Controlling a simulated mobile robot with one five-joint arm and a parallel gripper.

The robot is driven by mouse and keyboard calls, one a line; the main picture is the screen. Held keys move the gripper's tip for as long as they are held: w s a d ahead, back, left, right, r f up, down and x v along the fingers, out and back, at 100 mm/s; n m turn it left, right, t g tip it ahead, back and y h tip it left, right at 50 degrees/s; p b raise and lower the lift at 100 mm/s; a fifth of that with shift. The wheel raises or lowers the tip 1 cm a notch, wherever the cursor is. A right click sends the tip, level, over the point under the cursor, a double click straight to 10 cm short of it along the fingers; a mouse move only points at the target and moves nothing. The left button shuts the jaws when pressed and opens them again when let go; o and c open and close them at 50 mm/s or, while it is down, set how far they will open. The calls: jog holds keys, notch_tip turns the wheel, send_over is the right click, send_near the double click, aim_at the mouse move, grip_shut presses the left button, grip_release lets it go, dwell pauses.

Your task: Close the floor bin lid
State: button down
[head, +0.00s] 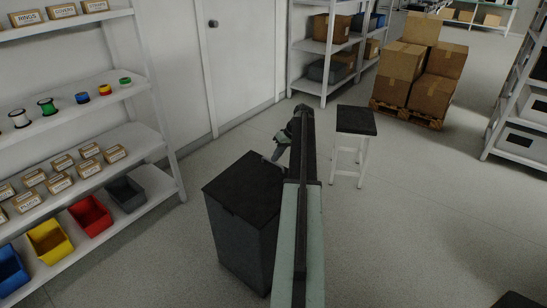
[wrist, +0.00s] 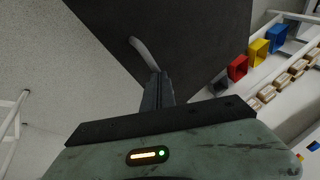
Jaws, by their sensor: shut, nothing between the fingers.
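The floor bin (head: 240,240) is a dark grey box standing on the floor in front of the shelf. Its black lid (head: 235,190) lies flat across the top in the head view, with no gap that I can make out. In the wrist view the dark lid (wrist: 190,35) fills the upper middle. My gripper (head: 277,156) is at the lid's far right corner, shut and empty. In the wrist view its fingers (wrist: 140,50) show against the lid; I cannot tell whether they touch it. My arm hides the bin's right side.
A stool (head: 356,122) stands just right of my arm. Shelving (head: 150,150) with colored bins and small boxes runs along the left. Stacked cartons on a pallet (head: 400,113) stand farther back.

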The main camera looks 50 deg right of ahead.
aim_at(277, 167)
jog(key=f+b, duration=0.1)
jog(key=f, duration=0.1)
jog(key=d+f+b, duration=0.1)
jog(key=f+b, duration=0.1)
jog(key=shift+d, duration=0.2)
jog(key=shift+s+f+b, duration=0.1)
jog(key=shift+s+b, duration=0.15)
jog(key=shift+b, duration=0.15)
jog(key=shift+s+a+f, duration=0.1)
jog(key=shift+a, duration=0.05)
jog(key=p+v, duration=0.8)
jog(key=shift+d+r, duration=0.2)
